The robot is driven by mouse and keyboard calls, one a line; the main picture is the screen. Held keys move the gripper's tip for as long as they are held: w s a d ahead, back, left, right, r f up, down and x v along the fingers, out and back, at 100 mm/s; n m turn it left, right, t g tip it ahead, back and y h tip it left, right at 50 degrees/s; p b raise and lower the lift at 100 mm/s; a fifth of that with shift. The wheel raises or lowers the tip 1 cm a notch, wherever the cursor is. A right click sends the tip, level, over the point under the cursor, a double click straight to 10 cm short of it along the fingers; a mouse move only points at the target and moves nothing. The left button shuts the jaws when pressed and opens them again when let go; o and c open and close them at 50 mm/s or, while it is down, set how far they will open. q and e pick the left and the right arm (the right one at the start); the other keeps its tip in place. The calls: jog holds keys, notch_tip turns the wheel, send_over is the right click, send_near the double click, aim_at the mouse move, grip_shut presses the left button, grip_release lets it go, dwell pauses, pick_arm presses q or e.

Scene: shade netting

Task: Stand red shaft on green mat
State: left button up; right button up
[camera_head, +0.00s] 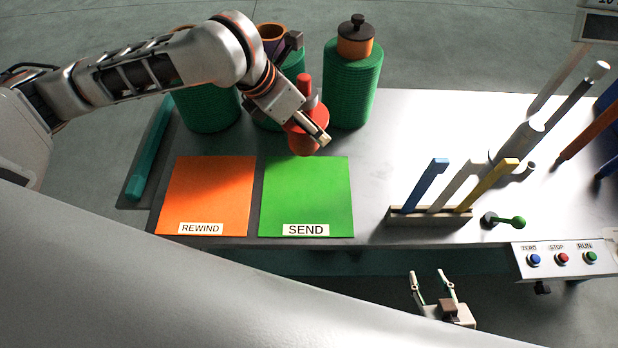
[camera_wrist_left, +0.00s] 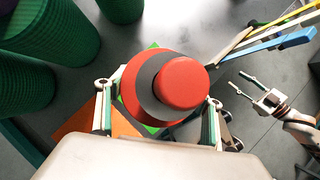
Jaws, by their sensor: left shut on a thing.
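The red shaft (camera_head: 304,146) is upright in my left gripper (camera_head: 307,128), at the back edge of the green mat (camera_head: 305,190) labelled SEND. In the left wrist view I see the shaft (camera_wrist_left: 182,83) end-on, with a red knob, a dark grey ring and a wider red body between the two fingers of the left gripper (camera_wrist_left: 160,115). A little green mat shows around it. Its lower end is partly hidden, so I cannot tell whether it touches anything. My right gripper (camera_head: 432,272) is open and empty, in front of the table's front edge.
An orange mat (camera_head: 207,195) labelled REWIND lies left of the green one. Green netting rolls (camera_head: 352,90) stand behind. A rack (camera_head: 430,217) with blue, white and yellow bars stands right, beside a green-knobbed lever (camera_head: 518,222) and a button panel (camera_head: 565,260).

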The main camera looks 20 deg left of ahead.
pick_arm(q)
jog(key=shift+w+r, duration=0.15)
jog(key=shift+r, duration=0.05)
jog(key=shift+f+m, duration=0.15)
jog(key=shift+m, duration=0.15)
notch_tip(320, 180, down, 20)
jog(key=shift+d+r, duration=0.1)
jog(key=shift+r, duration=0.05)
jog(key=o, duration=1.9)
jog(key=v, duration=1.2)
jog(key=shift+w+a, duration=0.1)
jog(key=shift+a, duration=0.1)
